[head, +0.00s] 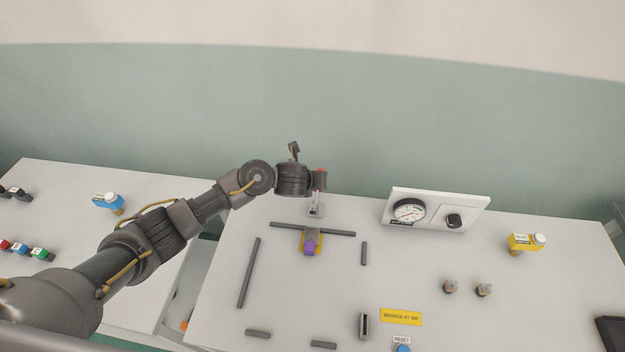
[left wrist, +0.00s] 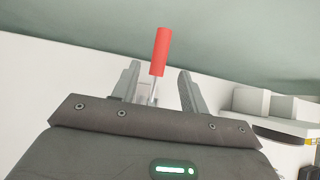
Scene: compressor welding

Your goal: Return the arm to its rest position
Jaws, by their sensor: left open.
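My left arm reaches in from the left over the white table in the head view. Its gripper (head: 319,181) is near the table's back edge, beside a metal clamp (head: 315,210) with a red handle. In the left wrist view the red handle (left wrist: 161,52) stands up between the two spread fingers of the left gripper (left wrist: 158,72). There are gaps on both sides, and the fingers are not closed on it. The handle's lower end is partly hidden by the gripper body. My right gripper is in neither view.
A purple-topped part (head: 310,246) sits in front of the clamp, among dark bars (head: 248,272). A gauge panel (head: 436,210) stands at right, with a yellow button box (head: 525,243) beyond it. A second table (head: 160,200) holding a blue button box (head: 108,202) is at left.

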